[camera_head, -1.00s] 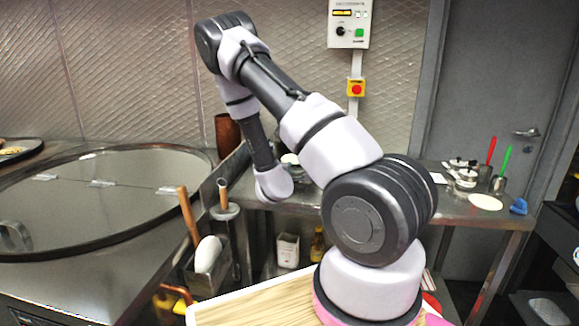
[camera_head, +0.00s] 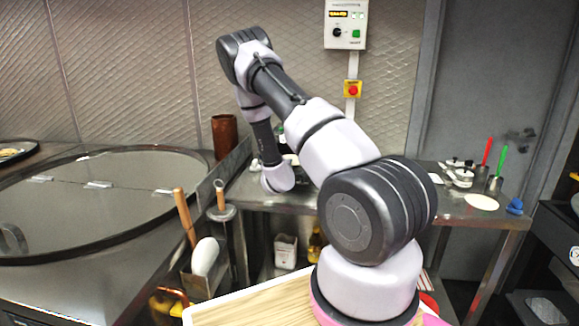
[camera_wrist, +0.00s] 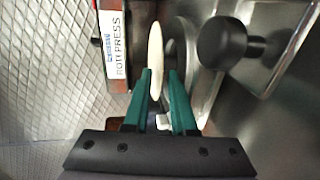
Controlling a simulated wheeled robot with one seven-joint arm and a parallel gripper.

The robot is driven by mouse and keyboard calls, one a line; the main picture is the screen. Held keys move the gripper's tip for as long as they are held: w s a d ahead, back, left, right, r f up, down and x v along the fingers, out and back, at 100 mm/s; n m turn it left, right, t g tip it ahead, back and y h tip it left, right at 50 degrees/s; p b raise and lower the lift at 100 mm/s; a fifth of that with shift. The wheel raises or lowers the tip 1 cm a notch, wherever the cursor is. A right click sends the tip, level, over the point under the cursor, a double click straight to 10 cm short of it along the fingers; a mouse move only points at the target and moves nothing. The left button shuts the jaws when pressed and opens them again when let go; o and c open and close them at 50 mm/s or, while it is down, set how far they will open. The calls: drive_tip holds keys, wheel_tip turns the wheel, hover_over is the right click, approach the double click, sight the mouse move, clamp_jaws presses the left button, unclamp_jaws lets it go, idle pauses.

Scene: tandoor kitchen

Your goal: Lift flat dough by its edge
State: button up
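The flat dough (camera_wrist: 156,58) is a thin, pale round in the wrist view, seen almost edge-on beside the roti press (camera_wrist: 119,50). My gripper (camera_wrist: 160,76) has two teal fingers. They stand apart, with the near end of the dough lying between them in the picture. The left finger looks close to the dough, and a gap shows on the right; I cannot tell whether either touches it. In the head view the arm hides my gripper and this dough. Another pale flat round (camera_head: 481,202) lies on the steel table at the right.
A dark round knob (camera_wrist: 222,43) is right of the dough. In the head view, the large round tandoor top (camera_head: 90,200) is at left, a copper vessel (camera_head: 224,136) stands behind, and a steel table (camera_head: 420,205) holds small utensils. A wooden board (camera_head: 255,303) is in front.

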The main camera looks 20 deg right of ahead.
clamp_jaws()
drive_tip(key=shift+r, duration=1.3)
drive_tip(key=r+v, duration=0.2)
drive_tip(key=v, duration=1.2)
drive_tip(key=shift+s+r, duration=0.1)
